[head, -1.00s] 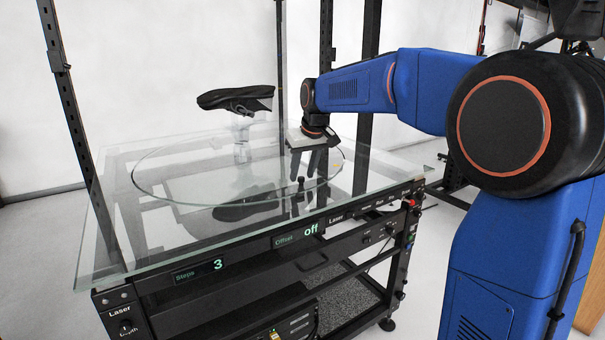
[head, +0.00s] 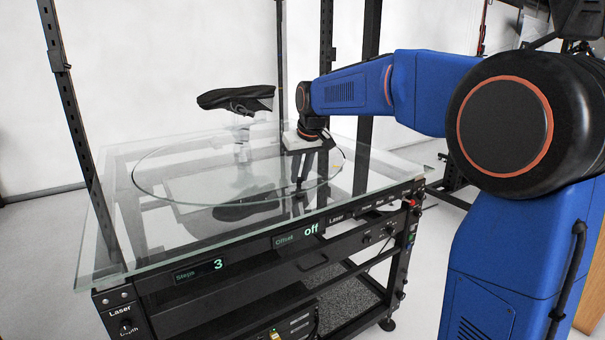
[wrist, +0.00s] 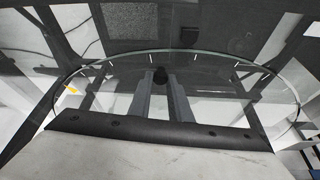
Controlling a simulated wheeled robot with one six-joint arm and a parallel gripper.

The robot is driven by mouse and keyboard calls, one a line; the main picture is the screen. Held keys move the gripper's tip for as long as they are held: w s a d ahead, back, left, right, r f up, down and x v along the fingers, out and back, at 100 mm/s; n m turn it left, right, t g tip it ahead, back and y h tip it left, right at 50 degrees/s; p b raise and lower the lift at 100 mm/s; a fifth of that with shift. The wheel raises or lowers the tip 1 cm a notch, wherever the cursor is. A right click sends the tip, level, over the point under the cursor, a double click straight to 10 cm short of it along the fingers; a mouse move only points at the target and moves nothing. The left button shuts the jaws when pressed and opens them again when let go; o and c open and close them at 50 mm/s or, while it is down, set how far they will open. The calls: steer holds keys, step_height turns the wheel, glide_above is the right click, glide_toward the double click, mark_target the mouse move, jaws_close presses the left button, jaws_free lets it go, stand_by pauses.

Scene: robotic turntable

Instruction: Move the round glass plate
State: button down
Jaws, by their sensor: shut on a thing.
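The round glass plate (head: 165,180) lies flat on the glass top of the black turntable cabinet, and its rim shows as a thin ellipse. The rim also curves across the wrist view (wrist: 240,63). My gripper (head: 299,183) points down at the right part of the plate, close to the near rim. Its fingers are shut on a small black knob (wrist: 160,76) that stands up from the plate. In the head view the fingers mostly hide the knob. A black shoe (head: 238,98) is held above the plate on a clear support (head: 242,150).
The square glass top (head: 110,245) reaches past the plate, with its edge overhanging the cabinet. Black upright posts (head: 70,100) stand at the left and behind (head: 327,60). The front panel (head: 200,270) shows Steps 3 and Offset off.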

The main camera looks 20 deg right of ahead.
steer(key=s+a+m, duration=0.1)
steer(key=a, duration=0.2)
steer(key=s+a+m, duration=0.1)
steer(key=a, duration=0.3)
steer(key=s+a+m+h, duration=0.1)
steer(key=a, duration=0.3)
steer(key=shift+a, duration=0.15)
steer(key=a+m, duration=0.1)
steer(key=a, duration=0.2)
steer(key=a+m+h, duration=0.1)
steer(key=a, duration=0.3)
steer(key=a+m, duration=0.1)
steer(key=a, duration=0.3)
steer(key=shift+w+m+h, duration=0.25)
steer(key=shift+m+h, duration=0.05)
steer(key=shift+m, duration=0.1)
steer(key=shift+w+a+m+g, duration=0.15)
steer(key=shift+a+m, duration=0.05)
steer(key=shift+a, duration=0.45)
steer(key=shift+w+a+m+g, duration=0.1)
steer(key=shift+a+m+g, duration=0.1)
steer(key=shift+a, duration=0.4)
steer(key=c, duration=1.6)
jaws_free()
steer(key=shift+c, duration=0.2)
steer(key=shift+r, duration=0.1)
steer(key=v, duration=1.7)
steer(key=shift+a, duration=0.2)
steer(key=shift+s, duration=0.1)
